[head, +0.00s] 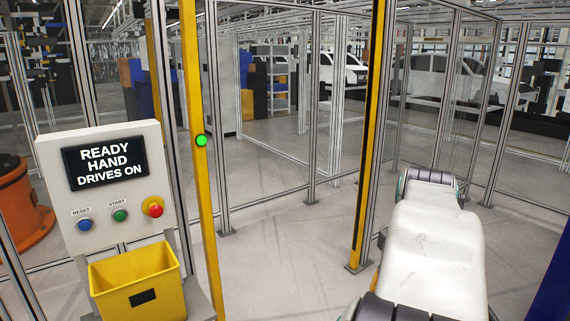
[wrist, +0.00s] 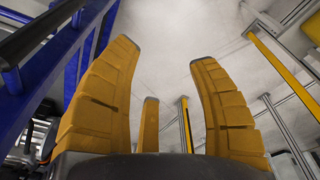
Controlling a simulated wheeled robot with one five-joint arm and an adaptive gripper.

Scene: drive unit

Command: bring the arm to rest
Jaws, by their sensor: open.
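My gripper (wrist: 160,75) shows in the wrist view with its yellow ribbed fingers spread apart and nothing between them. Pale floor or a pale surface lies beyond the fingertips. In the head view my white arm (head: 432,245) reaches forward at the lower right. The gripper itself cannot be made out in the head view.
A control panel (head: 104,225) at left reads "READY HAND DRIVES ON", above a yellow bin (head: 137,285). A yellow post (head: 197,90) bears a lit green lamp (head: 201,141). Another yellow post (head: 370,130) stands close left of my arm. Clear-panel fencing surrounds open floor (head: 285,225).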

